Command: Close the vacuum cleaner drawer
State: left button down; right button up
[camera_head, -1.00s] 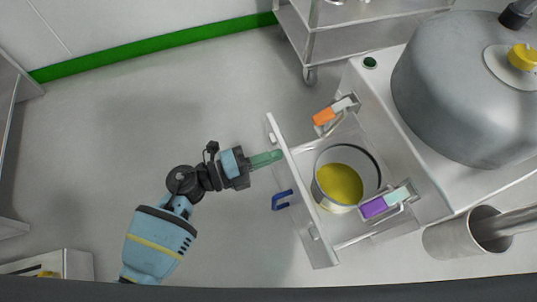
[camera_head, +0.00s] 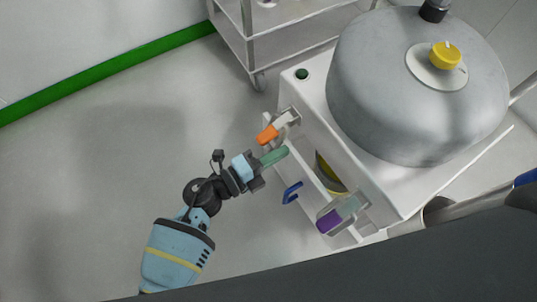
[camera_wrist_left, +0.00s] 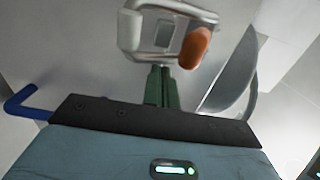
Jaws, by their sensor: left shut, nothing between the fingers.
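The vacuum cleaner (camera_head: 395,185) is a white box with a grey metal dome on top. Its drawer (camera_head: 345,233) is partly out, with a narrow gap to the body. A round container (camera_head: 330,177) with yellow inside shows in that gap, mostly covered by the body. The drawer front has a blue handle (camera_head: 292,192), also in the left wrist view (camera_wrist_left: 27,104). My left gripper (camera_head: 282,153) is shut and empty. Its green fingertips are at the drawer front's top edge, between the handle and an orange-tipped latch (camera_head: 267,135); exact contact is unclear. My right gripper is not in view.
A purple-tipped latch (camera_head: 329,221) sits at the drawer's other end. A metal shelf cart (camera_head: 290,45) stands behind the cleaner. A metal pipe (camera_head: 437,212) is at its right. The floor to the left is clear.

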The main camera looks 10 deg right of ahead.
aim_at(290, 147)
pick_arm(q)
jog(key=x, duration=0.3)
jog(key=shift+d, duration=0.15)
jog(key=shift+w+d+r, duration=0.1)
jog(key=shift+d, duration=0.05)
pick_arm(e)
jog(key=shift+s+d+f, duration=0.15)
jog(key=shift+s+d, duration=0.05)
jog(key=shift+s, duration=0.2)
pick_arm(q)
jog(key=shift+d+r, duration=0.1)
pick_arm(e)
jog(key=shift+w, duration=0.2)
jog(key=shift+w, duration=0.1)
